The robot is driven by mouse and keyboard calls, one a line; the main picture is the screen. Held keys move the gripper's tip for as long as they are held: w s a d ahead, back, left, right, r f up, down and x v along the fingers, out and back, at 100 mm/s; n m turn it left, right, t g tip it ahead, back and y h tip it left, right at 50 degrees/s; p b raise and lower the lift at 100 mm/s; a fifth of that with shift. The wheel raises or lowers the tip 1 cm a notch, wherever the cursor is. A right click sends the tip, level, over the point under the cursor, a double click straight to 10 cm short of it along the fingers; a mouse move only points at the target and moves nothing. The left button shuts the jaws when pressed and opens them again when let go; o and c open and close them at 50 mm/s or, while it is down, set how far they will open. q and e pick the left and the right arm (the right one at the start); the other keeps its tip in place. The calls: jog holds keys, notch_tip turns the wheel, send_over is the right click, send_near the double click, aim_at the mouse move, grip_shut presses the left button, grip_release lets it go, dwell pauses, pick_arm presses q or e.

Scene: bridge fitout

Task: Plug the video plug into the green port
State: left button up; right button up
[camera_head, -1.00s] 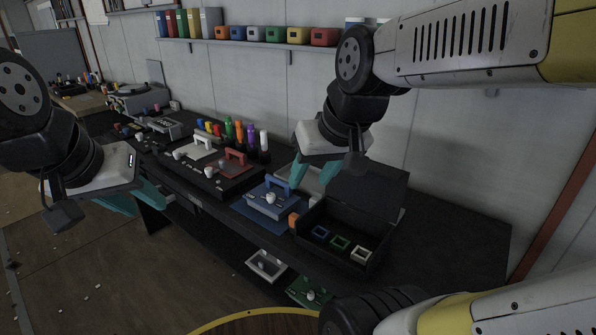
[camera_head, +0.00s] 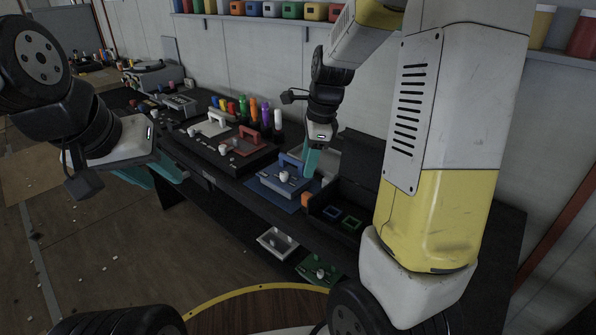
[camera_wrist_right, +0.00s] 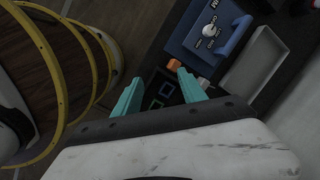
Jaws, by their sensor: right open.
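A black open-lidded box holds square coloured frames: a blue frame (camera_head: 331,212) and the green port (camera_head: 351,223), which also shows in the right wrist view (camera_wrist_right: 152,103). A small orange block (camera_head: 306,200), possibly the video plug, sits at the box's left side; it also shows in the wrist view (camera_wrist_right: 174,64). My right gripper (camera_head: 311,163) is open and empty above the back of the box's left end. In the wrist view its fingers (camera_wrist_right: 160,91) stand either side of the frames. My left gripper (camera_head: 152,175) is open and empty, off the bench at the left.
A blue panel (camera_head: 281,181) with a handle and white knob lies left of the box. A grey tray (camera_wrist_right: 252,72) lies near it. Coloured cylinders (camera_head: 253,112) stand behind the dark panels. A lower shelf holds a white tray (camera_head: 277,243) and a green one (camera_head: 320,270).

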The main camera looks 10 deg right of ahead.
aim_at(307, 194)
jog(key=w+f+m, duration=0.2)
jog(key=f+m, duration=0.1)
jog(key=f, duration=0.1)
jog(key=w+d+f+m+g+h, duration=0.1)
jog(key=f+m, duration=0.2)
jog(key=f, duration=0.1)
jog(key=w+f+m, duration=0.2)
jog(key=f+m, duration=0.1)
jog(key=f, duration=0.1)
jog(key=shift+w+d+g+h, duration=0.15)
jog(key=shift+w+g+h, duration=0.15)
jog(key=shift+w+g, duration=0.1)
jog(key=shift+s+f, duration=0.1)
jog(key=shift+f, duration=3.65)
jog(key=shift+c, duration=0.2)
grip_shut()
jog(key=shift+r, duration=0.1)
jog(key=shift+r, duration=3.4)
jog(key=shift+r, duration=0.1)
